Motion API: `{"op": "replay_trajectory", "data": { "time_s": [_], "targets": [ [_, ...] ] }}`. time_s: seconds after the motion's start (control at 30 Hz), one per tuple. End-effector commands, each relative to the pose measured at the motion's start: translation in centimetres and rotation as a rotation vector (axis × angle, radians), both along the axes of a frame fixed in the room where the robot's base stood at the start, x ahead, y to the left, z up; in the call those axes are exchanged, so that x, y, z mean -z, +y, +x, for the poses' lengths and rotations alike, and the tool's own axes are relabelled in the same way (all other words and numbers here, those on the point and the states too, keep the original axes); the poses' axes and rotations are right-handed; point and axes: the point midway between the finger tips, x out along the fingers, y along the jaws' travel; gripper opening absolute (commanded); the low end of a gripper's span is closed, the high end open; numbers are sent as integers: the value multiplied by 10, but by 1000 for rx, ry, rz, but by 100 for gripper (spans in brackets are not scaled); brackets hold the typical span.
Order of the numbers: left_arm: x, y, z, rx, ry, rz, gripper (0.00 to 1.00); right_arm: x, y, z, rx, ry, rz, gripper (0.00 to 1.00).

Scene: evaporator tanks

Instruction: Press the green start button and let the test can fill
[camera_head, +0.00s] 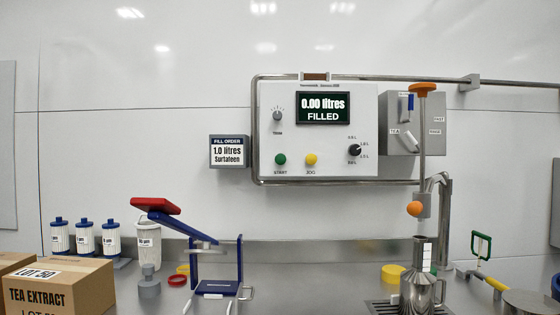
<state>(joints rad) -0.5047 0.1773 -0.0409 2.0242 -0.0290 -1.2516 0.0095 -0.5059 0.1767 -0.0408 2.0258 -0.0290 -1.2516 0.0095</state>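The green start button (280,159) is at the lower left of the white control panel (318,135) on the back wall. A yellow button (311,159) sits beside it. The display (323,108) reads 0.00 litres FILLED. A black selector knob (355,150) with litre marks is at the panel's right; its exact setting is too small to tell. Neither of my grippers is in view.
A sign (229,151) left of the panel reads 1.0 litres. A blue stand with a red-ended lever (215,288) rises from the counter in front. Tea extract boxes (60,288) are at lower left, white filters (85,238) behind. A green-handled tool (481,246) is at right.

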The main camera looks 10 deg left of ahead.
Motion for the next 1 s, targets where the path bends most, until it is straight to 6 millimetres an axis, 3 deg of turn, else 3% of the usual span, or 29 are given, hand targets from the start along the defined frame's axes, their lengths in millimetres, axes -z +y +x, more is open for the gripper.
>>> {"op": "replay_trajectory", "data": {
  "time_s": [0.03, 0.23, 1.0],
  "targets": [
    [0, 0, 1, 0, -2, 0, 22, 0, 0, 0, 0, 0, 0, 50],
    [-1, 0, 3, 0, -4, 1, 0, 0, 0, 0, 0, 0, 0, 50],
    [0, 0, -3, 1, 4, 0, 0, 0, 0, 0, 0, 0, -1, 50]
  ]
}}
